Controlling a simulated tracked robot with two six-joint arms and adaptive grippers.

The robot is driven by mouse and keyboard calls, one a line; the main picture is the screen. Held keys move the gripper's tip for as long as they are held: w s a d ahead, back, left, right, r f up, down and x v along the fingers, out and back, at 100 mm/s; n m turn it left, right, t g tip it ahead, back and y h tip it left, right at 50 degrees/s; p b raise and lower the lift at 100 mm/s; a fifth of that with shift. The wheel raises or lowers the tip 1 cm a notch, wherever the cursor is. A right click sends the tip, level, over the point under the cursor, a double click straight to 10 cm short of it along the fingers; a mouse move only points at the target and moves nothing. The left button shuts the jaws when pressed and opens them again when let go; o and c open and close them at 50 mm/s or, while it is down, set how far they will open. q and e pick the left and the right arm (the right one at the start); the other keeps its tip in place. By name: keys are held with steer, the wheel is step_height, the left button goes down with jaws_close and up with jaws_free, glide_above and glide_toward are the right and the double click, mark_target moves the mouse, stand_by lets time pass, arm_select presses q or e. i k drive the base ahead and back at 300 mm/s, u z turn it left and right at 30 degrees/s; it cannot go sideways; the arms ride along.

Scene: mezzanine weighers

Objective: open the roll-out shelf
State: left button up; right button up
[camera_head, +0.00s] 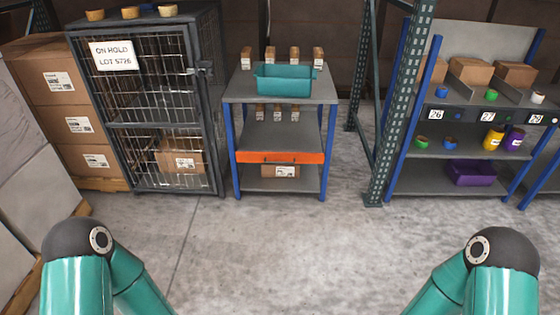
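The roll-out shelf (280,157) appears to be the grey shelf with the orange front edge, low in the small blue-legged rack in the middle of the head view. Its orange front sits about level with the rack's front legs, so it looks pushed in. A dark mark, perhaps a handle, shows on the orange front. My two teal arms come in at the bottom left and bottom right, well short of the rack. Both grippers are out of view.
The rack's top (236,88) carries a teal bin (284,82) and several small boxes. A wire cage (150,110) with an "ON HOLD" sign stands close on its left. Shelving (430,180) stands to the right behind a green upright (397,110). The floor (290,240) in front is clear.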

mark_target(268, 141)
steer(key=u, duration=0.15)
steer(key=i, duration=0.5)
steer(key=u, duration=0.6)
steer(key=i, duration=2.35)
steer(key=z, duration=0.3)
